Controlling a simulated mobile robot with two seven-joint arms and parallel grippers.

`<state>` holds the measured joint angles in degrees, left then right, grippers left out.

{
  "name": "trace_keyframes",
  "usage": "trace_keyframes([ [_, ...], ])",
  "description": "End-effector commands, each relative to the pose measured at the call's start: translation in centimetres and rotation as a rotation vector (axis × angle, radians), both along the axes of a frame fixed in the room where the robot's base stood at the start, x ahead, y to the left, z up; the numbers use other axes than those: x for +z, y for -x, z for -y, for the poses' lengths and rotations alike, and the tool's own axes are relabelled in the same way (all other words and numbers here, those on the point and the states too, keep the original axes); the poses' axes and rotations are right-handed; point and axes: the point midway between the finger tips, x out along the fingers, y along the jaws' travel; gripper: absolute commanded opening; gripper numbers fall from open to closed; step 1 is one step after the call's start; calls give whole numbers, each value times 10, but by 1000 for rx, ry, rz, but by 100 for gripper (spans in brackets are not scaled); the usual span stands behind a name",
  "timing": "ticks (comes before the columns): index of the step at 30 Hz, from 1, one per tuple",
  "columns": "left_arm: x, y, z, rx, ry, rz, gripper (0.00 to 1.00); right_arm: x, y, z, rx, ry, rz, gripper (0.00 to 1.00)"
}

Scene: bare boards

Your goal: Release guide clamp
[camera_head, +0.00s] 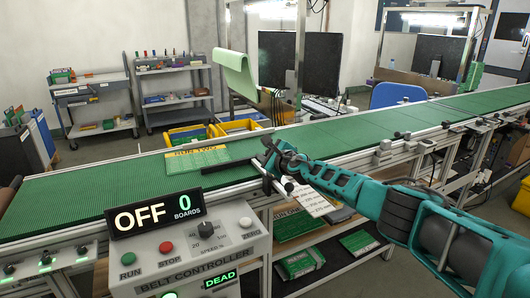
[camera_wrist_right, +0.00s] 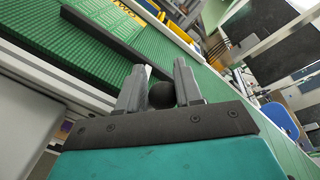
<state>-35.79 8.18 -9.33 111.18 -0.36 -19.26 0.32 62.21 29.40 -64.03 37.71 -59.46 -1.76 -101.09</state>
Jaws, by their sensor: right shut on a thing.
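My right gripper (camera_head: 270,152) reaches in from the right to the near edge of the green conveyor belt. In the right wrist view its two grey fingers (camera_wrist_right: 160,84) are closed around a round black knob (camera_wrist_right: 161,95), which looks like the guide clamp's knob. The gripper hides most of the knob in the head view. A dark guide bar (camera_head: 229,164) lies across the belt just left of the gripper; it also shows in the wrist view (camera_wrist_right: 98,38). My left gripper is not in view.
The belt controller (camera_head: 200,258) stands at the front, its display (camera_head: 155,214) reading OFF and 0 boards. A green board with a yellow label (camera_head: 197,158) lies on the belt beyond the bar. A paper sheet (camera_head: 311,200) hangs below the gripper. Yellow bins (camera_head: 187,137) stand behind the belt.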

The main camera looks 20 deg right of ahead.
Motion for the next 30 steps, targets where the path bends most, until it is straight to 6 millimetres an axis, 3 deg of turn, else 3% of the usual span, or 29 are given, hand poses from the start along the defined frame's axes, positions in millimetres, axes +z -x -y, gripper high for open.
trace_keyframes([
  [1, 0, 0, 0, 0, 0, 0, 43, -3, 1, 8, -12, 20, -2, 0],
  [10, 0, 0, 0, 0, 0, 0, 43, -2, 1, 8, -12, 20, -2, 0],
  [11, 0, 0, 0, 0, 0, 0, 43, -2, 1, 8, -12, 19, -2, 37],
  [17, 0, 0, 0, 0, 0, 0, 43, -2, 1, 6, -8, 12, -2, 57],
  [30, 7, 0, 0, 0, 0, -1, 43, 6, 5, 3, -2, 9, 6, 57],
])
